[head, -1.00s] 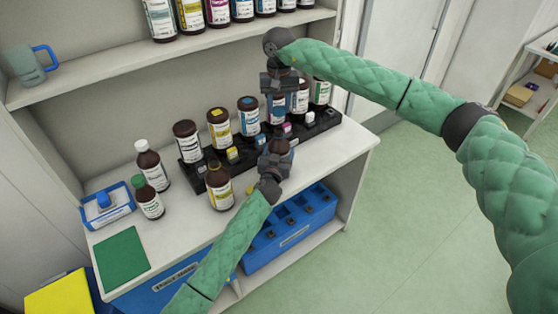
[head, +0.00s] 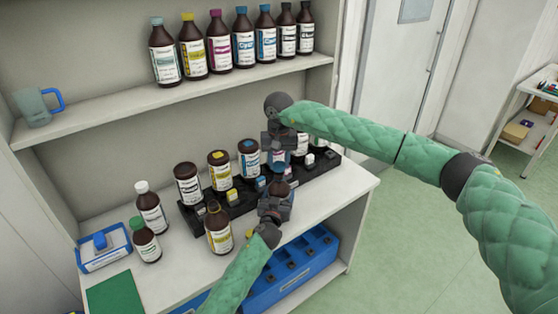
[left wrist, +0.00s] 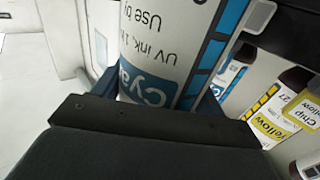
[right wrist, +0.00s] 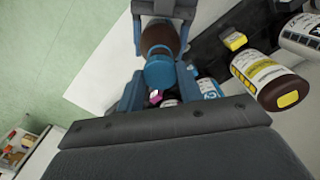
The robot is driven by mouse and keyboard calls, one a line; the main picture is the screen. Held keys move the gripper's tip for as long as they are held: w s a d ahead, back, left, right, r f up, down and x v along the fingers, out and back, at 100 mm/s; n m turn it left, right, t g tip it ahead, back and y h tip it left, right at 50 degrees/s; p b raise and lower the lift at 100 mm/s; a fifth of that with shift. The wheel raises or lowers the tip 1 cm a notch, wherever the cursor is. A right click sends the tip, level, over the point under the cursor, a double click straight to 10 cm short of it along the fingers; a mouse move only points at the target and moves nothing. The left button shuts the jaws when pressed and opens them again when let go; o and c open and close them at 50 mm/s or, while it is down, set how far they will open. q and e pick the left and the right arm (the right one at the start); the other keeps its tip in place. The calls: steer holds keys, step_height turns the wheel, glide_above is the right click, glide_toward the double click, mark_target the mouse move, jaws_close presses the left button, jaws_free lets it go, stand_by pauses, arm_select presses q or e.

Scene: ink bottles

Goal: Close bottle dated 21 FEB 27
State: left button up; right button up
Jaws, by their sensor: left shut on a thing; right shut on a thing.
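My left gripper (head: 275,207) is shut on a brown ink bottle (head: 279,188) in front of the rack. In the left wrist view its label (left wrist: 180,45) is upside down and reads Cyan and "Use by"; the date is out of sight. My right gripper (head: 279,142) is above the left one. In the right wrist view it is shut on a blue cap (right wrist: 160,72). The brown shoulder (right wrist: 160,35) of the held bottle lies right beyond the cap, in line with it. I cannot tell whether the cap is seated on the neck.
A black rack (head: 190,221) holds several bottles and small colored chip blocks behind the grippers. A yellow-label bottle (head: 218,232), white-capped bottle (head: 150,207) and green-capped bottle (head: 145,240) stand left. A blue crate (head: 300,280) sits below. The shelf above holds several bottles.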

mark_target(279, 188)
steer(key=shift+f, duration=0.1)
steer(key=shift+f, duration=0.8)
steer(key=shift+f, duration=0.5)
stand_by(0.4)
